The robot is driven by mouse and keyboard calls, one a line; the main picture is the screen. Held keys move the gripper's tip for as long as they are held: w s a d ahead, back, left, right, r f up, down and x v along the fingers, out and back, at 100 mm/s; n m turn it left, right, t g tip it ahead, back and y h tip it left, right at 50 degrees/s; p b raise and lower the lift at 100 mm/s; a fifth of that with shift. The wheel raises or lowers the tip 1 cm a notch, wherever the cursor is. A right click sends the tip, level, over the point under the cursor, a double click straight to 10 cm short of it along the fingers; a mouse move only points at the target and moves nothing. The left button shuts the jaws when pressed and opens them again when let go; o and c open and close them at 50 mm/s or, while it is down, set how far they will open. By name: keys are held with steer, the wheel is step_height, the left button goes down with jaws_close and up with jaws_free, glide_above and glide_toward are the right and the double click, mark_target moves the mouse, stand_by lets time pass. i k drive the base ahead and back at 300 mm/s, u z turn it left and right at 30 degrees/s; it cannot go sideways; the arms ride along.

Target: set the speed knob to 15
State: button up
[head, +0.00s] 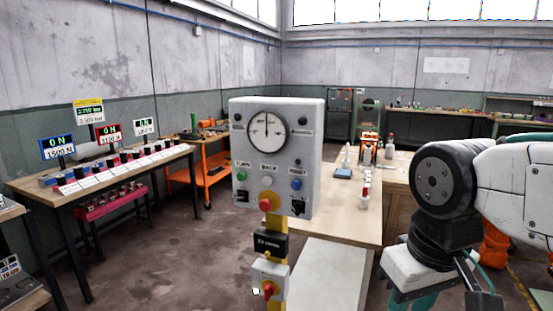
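A grey control box (277,158) stands upright on a yellow post in the middle of the view. A round white dial (267,132) fills its upper face, with its needle near the top; its figures are too small to read. Small black knobs sit at the box's lower left (242,196) and lower right (298,207). I cannot read which is the speed knob, or its setting. My arm is at the right, apart from the box. A dark part low at the right looks like my gripper (483,298), cut by the bottom edge; its fingers are unclear.
Green (242,177), white (265,182) and blue (296,184) buttons and a red knob (266,203) are on the box. A wooden bench (345,215) stands behind, another table (30,185) at left.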

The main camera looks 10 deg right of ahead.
mark_target(242, 196)
steer(key=u, duration=0.55)
steer(key=k, duration=1.3)
steer(key=z, duration=0.1)
steer(key=i, duration=0.55)
steer(key=z, duration=0.55)
steer(key=i, duration=1.2)
steer(key=u, duration=0.7)
